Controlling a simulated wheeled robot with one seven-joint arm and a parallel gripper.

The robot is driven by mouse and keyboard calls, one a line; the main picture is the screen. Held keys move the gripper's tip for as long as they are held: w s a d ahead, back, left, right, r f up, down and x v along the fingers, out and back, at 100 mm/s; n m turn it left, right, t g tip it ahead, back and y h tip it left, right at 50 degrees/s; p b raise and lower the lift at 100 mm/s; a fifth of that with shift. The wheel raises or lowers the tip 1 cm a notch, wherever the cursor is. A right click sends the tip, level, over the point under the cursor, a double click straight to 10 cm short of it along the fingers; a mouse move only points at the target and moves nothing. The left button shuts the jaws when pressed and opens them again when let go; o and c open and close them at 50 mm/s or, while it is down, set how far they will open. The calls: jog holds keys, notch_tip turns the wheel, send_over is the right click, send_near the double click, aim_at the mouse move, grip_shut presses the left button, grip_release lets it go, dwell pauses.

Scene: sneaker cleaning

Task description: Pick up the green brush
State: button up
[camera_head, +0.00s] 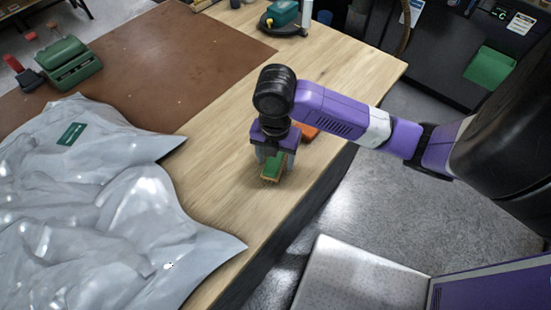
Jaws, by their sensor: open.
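The green brush (272,167) rests on the wooden table near its right edge. It has a green top and a tan lower part. My gripper (273,156) points down over the brush, with its fingers around the upper part of it. The jaws are open, and I cannot tell whether a finger touches the brush. The purple gripper body hides part of the brush's far side.
An orange object (308,131) lies just behind my gripper. A crumpled grey sheet (120,215) covers the table's left front. A brown mat (165,65) lies behind it, with a green device (68,62) at far left. Bare wood (215,145) lies left of my gripper.

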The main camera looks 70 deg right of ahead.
grip_shut()
notch_tip(320, 180, up, 20)
jog(key=p, duration=0.1)
dwell(0.6)
jog(key=shift+d, duration=0.15)
